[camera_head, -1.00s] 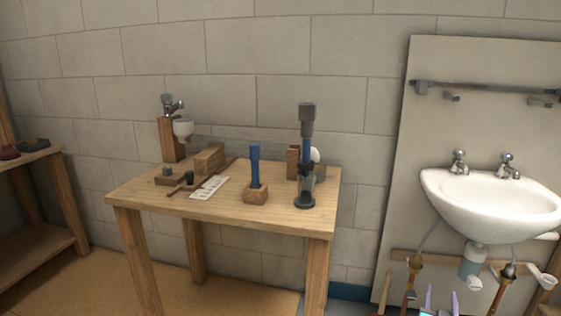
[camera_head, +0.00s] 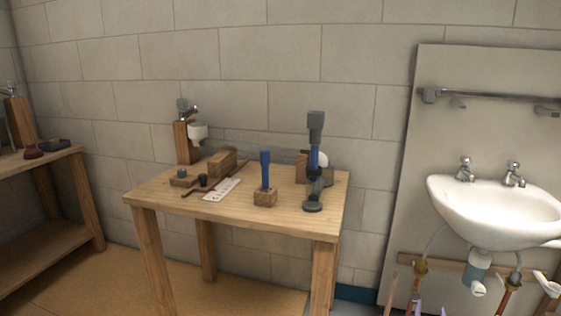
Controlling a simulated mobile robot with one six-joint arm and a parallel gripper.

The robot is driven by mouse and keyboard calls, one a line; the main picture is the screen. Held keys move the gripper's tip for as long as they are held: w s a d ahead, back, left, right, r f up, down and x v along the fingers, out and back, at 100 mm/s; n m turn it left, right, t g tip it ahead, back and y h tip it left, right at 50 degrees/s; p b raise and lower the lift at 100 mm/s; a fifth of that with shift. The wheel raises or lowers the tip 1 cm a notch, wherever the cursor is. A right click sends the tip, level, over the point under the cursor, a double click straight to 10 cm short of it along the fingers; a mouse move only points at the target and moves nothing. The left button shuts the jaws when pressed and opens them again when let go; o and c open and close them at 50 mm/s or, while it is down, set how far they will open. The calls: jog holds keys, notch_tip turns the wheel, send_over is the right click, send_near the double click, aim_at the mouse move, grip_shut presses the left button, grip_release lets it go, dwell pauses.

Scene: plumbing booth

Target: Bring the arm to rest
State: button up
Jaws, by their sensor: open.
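My gripper (camera_head: 430,307) shows only as two pale purple fingertips at the bottom edge, below and left of the sink. The tips stand apart with nothing visible between them, so it is open. The rest of my gripper and the arm are below the picture. The fingertips are in front of the lower part of the sink board. I cannot tell whether they touch anything there.
A wooden table (camera_head: 220,212) holds a blue-handled tool in a block (camera_head: 265,180), a tall blue and grey tool (camera_head: 314,160) and small parts. A white sink (camera_head: 495,207) hangs at right with pipes below. A wooden shelf (camera_head: 50,165) stands at left.

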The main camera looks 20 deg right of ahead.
jog(key=w+a+f+n+g+y+p, duration=0.1)
jog(key=w+a+f+y+p, duration=0.2)
jog(key=a, duration=0.4)
jog(key=w+a+f+n+g+y+p, duration=0.1)
jog(key=w+a+f+g+y+p, duration=0.2)
jog(key=a, duration=0.4)
jog(key=s+a+f+n+g+y+p, duration=0.15)
jog(key=a+p, duration=0.25)
jog(key=a, duration=0.5)
jog(key=s+a+f+n+g+y+p, duration=0.1)
jog(key=a+f+y+p, duration=0.2)
jog(key=a, duration=0.6)
jog(key=s+a+r+n+g+p, duration=0.1)
jog(key=s+a+r+g+p, duration=0.1)
jog(key=s+a, duration=0.5)
jog(key=s+a+r+n+g+y+p, duration=0.1)
jog(key=s+a+g+p, duration=0.3)
jog(key=a, duration=0.5)
jog(key=s+a+r+n+g+p, duration=0.3)
jog(key=s+a+p, duration=0.3)
jog(key=s+a, duration=0.2)
jog(key=shift+s+a, duration=0.15)
jog(key=shift+s, duration=0.8)
jog(key=shift+r+y, duration=0.1)
jog(key=shift+y, duration=0.15)
jog(key=shift+c, duration=0.3)
jog(key=c, duration=0.5)
